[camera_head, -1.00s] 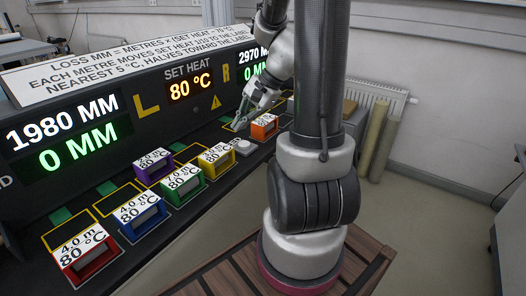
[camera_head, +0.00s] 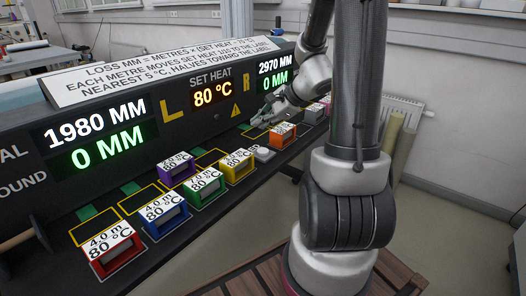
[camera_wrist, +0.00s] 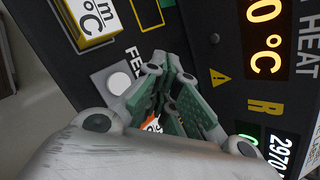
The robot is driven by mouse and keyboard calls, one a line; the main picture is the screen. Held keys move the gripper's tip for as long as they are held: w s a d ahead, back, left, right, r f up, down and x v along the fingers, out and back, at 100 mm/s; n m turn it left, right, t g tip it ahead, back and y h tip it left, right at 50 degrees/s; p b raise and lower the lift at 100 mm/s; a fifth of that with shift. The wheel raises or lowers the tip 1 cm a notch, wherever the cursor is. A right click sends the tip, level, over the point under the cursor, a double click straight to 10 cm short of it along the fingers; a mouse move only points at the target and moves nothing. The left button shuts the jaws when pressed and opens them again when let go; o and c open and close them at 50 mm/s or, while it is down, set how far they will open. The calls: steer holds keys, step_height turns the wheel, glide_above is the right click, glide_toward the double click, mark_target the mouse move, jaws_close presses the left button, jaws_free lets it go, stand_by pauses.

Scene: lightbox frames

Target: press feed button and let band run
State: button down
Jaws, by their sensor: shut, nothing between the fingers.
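The feed button (camera_head: 262,153) is a pale round button on a grey plate at the front of the black console, between the yellow and orange blocks. In the wrist view the button (camera_wrist: 118,83) lies left of my fingers, beside a partly hidden "FEE…" label. My gripper (camera_head: 257,122) is shut and empty, behind the button in the head view and apart from it. In the wrist view my gripper (camera_wrist: 168,75) points over the console face. The set heat display (camera_head: 212,95) reads 80 °C. The left display (camera_head: 95,137) reads 1980 MM over 0 MM; the right one (camera_head: 275,72) reads 2970 MM over 0 MM.
Labelled blocks line the console: red (camera_head: 112,250), blue (camera_head: 165,213), green (camera_head: 204,186), purple (camera_head: 177,169), yellow (camera_head: 238,166) and orange (camera_head: 282,135). More stand beyond, partly behind my arm. Yellow outlined slots (camera_head: 145,198) behind some blocks are empty.

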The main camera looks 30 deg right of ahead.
mark_target(261, 152)
steer(key=shift+f, duration=3.5)
steer(key=shift+f, duration=0.15)
steer(key=shift+f, duration=0.25)
steer(key=shift+f, duration=0.5)
steer(key=shift+r, duration=0.95)
steer(key=shift+r, duration=2.5)
